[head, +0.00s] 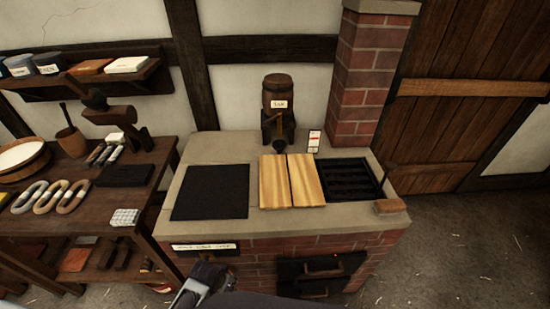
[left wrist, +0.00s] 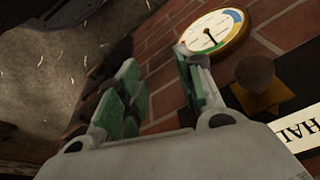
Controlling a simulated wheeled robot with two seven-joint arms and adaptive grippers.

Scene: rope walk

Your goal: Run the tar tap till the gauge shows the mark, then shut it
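The small dark wooden barrel (head: 277,92) stands at the back of the stone-topped hearth, with a white label. Its tap (head: 279,126) is low on its front, above a small dark cup (head: 279,145); whether it runs is too small to tell. A white upright card with red marks (head: 314,141) stands right of it. In the left wrist view, a round dial gauge (left wrist: 216,34) with a coloured arc is on the bricks, its needle pointing roughly downward. My left gripper (head: 203,283), also in the left wrist view (left wrist: 160,75), is open and empty at the hearth's front, away from the tap.
A wooden knob (left wrist: 256,76) on a brass-coloured plate is close right of my left fingers. On the hearth lie a black plate (head: 211,192), two wooden boards (head: 291,181) and a dark grate (head: 349,179). A cluttered workbench (head: 150,178) stands left; a brick chimney (head: 368,75) rises behind.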

